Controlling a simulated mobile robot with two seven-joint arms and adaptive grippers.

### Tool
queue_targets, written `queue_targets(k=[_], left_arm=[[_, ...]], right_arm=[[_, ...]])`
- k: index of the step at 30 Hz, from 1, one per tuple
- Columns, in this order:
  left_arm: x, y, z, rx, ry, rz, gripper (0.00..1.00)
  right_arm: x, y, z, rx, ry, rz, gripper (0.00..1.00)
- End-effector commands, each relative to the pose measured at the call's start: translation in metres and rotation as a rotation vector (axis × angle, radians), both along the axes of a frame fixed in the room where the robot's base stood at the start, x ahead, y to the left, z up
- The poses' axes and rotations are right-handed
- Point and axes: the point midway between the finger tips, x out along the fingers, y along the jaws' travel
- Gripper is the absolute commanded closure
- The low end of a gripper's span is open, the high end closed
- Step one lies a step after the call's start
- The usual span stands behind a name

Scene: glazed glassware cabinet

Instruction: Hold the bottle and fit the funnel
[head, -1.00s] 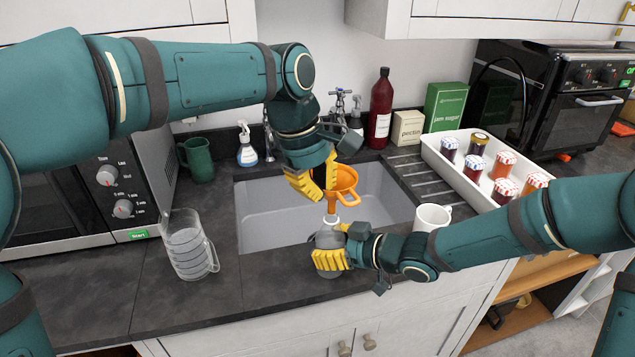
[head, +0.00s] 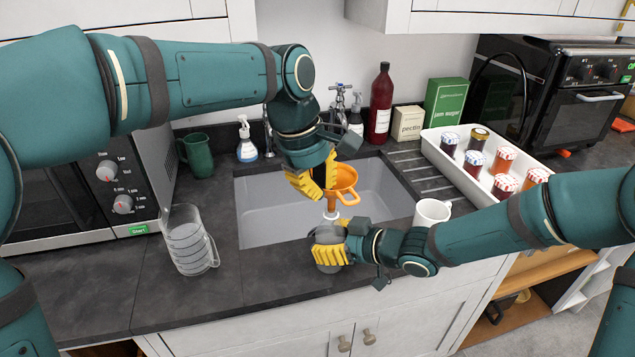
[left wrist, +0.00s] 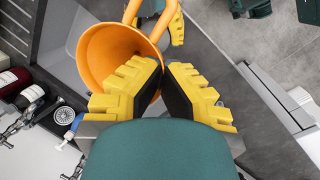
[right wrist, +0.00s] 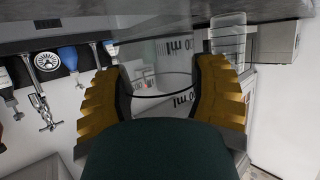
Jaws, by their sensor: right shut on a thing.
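A clear measuring jug (head: 187,240) stands on the counter at left. A white mug (head: 431,212) is close to my right forearm. A white tray (head: 445,165) of jars is at right, and a red bottle (head: 380,105) stands behind the sink (head: 275,210).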

Motion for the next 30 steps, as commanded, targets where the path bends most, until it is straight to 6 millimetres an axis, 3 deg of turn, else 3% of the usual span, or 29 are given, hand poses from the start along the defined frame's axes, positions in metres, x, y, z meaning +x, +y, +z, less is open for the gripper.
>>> queue_targets(k=[30], left_arm=[[0.0001,0.0001,-0.0098,0.0,0.0,0.0,1.0]], right_arm=[[0.0,0.0,0.0001,0.0,0.0,0.0,0.73]])
